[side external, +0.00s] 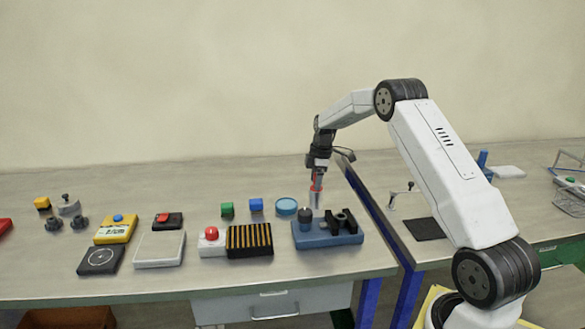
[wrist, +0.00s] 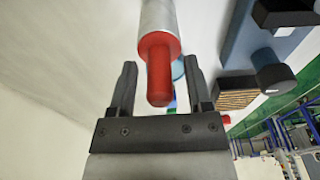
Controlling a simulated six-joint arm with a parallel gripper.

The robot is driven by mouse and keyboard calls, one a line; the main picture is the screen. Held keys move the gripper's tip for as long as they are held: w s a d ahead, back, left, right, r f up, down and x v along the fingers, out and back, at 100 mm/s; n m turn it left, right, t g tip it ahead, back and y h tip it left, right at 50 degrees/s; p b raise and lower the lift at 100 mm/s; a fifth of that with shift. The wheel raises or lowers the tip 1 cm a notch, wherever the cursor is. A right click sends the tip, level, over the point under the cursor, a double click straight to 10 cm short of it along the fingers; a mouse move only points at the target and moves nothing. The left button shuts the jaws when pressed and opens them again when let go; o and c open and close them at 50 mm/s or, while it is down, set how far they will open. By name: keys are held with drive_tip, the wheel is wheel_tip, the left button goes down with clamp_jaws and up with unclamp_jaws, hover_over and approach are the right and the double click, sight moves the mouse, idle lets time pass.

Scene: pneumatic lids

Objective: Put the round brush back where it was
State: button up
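The round brush (side external: 316,197) has a red handle and a grey cylindrical body, and hangs upright below my gripper (side external: 318,180). The brush's far end is out of the wrist view. In the side view the brush appears in front of or above the back left of a blue fixture (side external: 312,240) with a dark round knob (side external: 305,214) and dark brackets.
Bare grey tabletop (side external: 200,290) lies in front. A second table is at right.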

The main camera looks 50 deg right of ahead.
drive_tip(key=shift+r, duration=0.2)
wheel_tip(320, 180, up, 13)
drive_tip(key=s+d, duration=0.1)
drive_tip(key=shift+f, duration=0.2)
idle(0.6)
idle(0.4)
drive_tip(key=s+a+f+m+h, duration=0.1)
drive_tip(key=s+a+f+m, duration=0.1)
drive_tip(key=a, duration=0.8)
drive_tip(key=s+a+f+m, duration=0.2)
drive_tip(key=s+a+m, duration=0.1)
drive_tip(key=a, duration=0.6)
drive_tip(key=s+a+f+m+t, duration=0.1)
drive_tip(key=s+a+f+m, duration=0.3)
drive_tip(key=s+a, duration=0.9)
wheel_tip(320, 180, down, 2)
drive_tip(key=shift+s+t, duration=0.3)
drive_tip(key=shift+s, duration=0.75)
